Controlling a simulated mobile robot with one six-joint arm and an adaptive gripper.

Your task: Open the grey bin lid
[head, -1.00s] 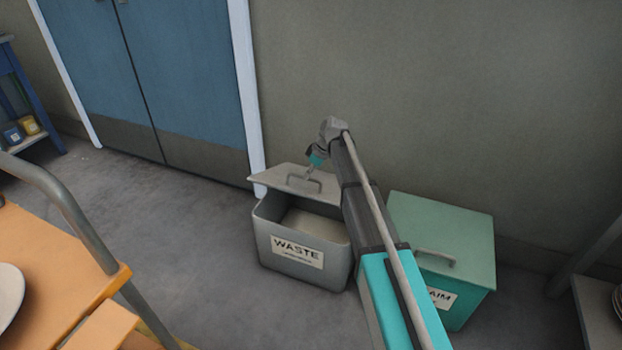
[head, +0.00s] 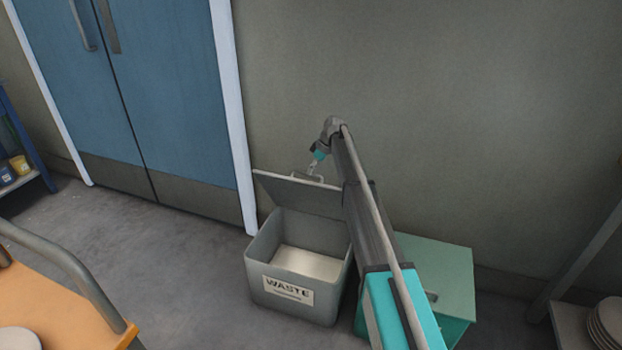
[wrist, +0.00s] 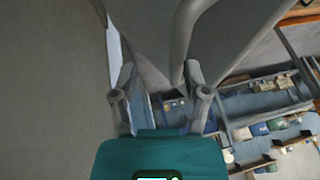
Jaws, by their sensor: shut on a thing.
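The grey bin (head: 256,287) with the WASTE label (head: 288,291) stands on the floor by the wall, and its pale inside shows. Its grey lid (head: 293,193) is hinged up at the back, tilted steeply above the open box. My gripper (head: 311,172) is at the lid's handle, by its upper edge. In the wrist view my gripper (wrist: 160,97) is shut on the lid handle (wrist: 184,45), a curved grey bar between the fingers. The lid (wrist: 232,45) fills much of the upper part of that view. My arm hides the lid's right end in the head view.
A green bin (head: 445,275) stands to the right, partly behind my arm. Blue double doors (head: 165,90) are at the left. An orange-topped trolley (head: 70,305) is at lower left. A shelf with plates (head: 606,322) is at right. Floor left of the grey bin is clear.

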